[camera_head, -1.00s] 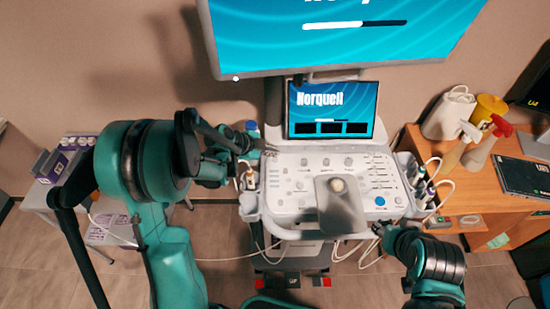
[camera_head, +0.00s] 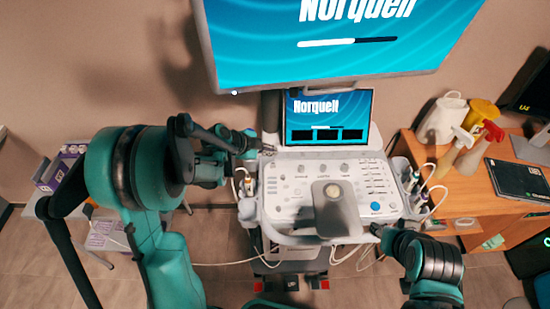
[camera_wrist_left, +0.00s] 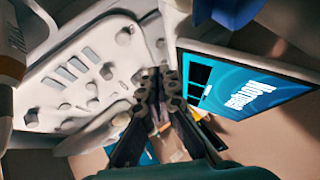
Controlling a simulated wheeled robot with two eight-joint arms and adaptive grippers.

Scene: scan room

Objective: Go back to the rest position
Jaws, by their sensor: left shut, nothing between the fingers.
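My left gripper (camera_head: 254,145) is shut and empty at the left edge of the ultrasound machine's control panel (camera_head: 288,180). In the left wrist view the two dark fingers (camera_wrist_left: 160,82) lie together between the panel (camera_wrist_left: 60,80) and the small screen (camera_wrist_left: 245,85). I cannot tell whether they touch the machine. My right arm comes in at the lower right. Its gripper (camera_head: 378,229) is small and dark at the panel's front right edge, and its jaws are too unclear to read.
A large wall monitor (camera_head: 330,60) hangs above the small screen (camera_head: 328,117). Probes and cables (camera_head: 420,185) hang at the machine's right side. A wooden desk (camera_head: 485,195) holds spray bottles (camera_head: 480,145) and a dark tablet (camera_head: 520,178). Boxes (camera_head: 65,165) stand at the left.

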